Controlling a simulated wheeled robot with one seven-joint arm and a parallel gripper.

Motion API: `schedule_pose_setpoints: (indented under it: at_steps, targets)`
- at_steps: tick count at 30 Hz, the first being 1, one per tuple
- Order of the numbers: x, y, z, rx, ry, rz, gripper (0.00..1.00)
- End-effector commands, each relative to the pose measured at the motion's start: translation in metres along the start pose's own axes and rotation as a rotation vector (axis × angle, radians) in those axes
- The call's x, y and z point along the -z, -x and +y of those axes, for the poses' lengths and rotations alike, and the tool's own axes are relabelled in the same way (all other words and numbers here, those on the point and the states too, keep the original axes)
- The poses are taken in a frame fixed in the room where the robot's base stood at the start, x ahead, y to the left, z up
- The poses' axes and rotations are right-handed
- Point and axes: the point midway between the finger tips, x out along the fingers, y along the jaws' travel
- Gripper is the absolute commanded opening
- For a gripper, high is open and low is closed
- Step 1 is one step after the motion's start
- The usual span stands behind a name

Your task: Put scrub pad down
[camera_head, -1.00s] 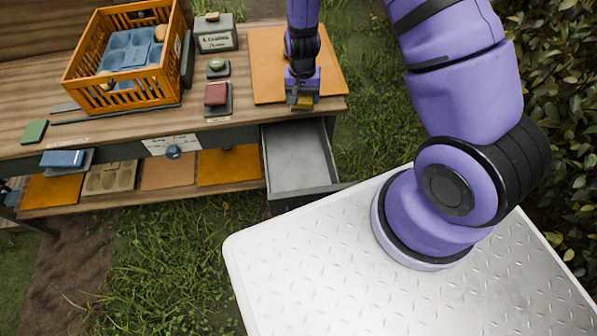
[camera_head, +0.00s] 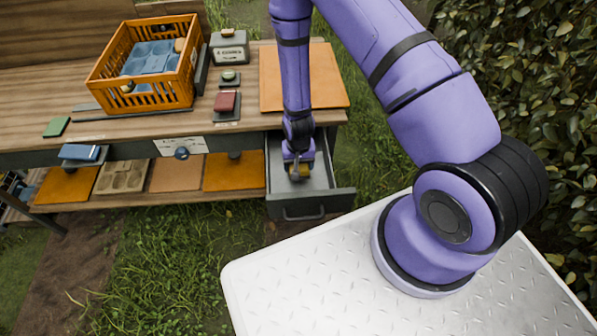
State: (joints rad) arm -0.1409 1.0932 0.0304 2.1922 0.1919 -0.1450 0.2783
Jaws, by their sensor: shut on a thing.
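The scrub pad (camera_head: 300,172) is a small yellowish piece at the tip of my gripper (camera_head: 298,166). My gripper points down and is shut on the pad. Both are over or inside the open grey drawer (camera_head: 320,199) under the right end of the bench. I cannot tell whether the pad touches the drawer floor. The fingers and part of the pad are small and partly hidden by the wrist.
An orange crate (camera_head: 152,98) with blue trays stands on the wooden bench. An orange mat (camera_head: 330,85) lies behind my arm. A red block (camera_head: 225,101), a green pad (camera_head: 56,126) and a grey box (camera_head: 229,46) are on the bench. The drawer's walls surround my gripper.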

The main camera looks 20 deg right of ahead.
Motion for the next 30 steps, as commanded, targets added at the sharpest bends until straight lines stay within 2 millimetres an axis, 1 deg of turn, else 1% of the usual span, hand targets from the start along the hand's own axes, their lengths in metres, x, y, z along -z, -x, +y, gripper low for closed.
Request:
schedule_pose_setpoints:
  at_steps: [5, 9, 12, 24, 25, 26, 27, 28, 30]
  targets:
    - [0.0, -0.012, 0.0, 0.0, -0.001, 0.0, 0.41]
    - [-0.001, -0.031, 0.0, -0.001, -0.001, -0.002, 0.41]
    - [0.0, -0.041, 0.0, -0.001, -0.001, -0.001, 0.41]
    - [0.0, -0.045, 0.0, 0.0, -0.001, 0.0, 0.41]
    - [0.0, -0.045, 0.0, 0.0, -0.001, 0.001, 0.76]
    - [0.0, -0.045, 0.0, 0.0, -0.001, 0.001, 0.83]
    - [0.0, -0.045, 0.0, 0.0, -0.001, 0.001, 0.92]
    - [0.0, -0.045, 0.0, 0.0, -0.001, 0.001, 0.97]
    - [0.0, -0.045, 0.0, 0.0, 0.0, 0.001, 0.97]
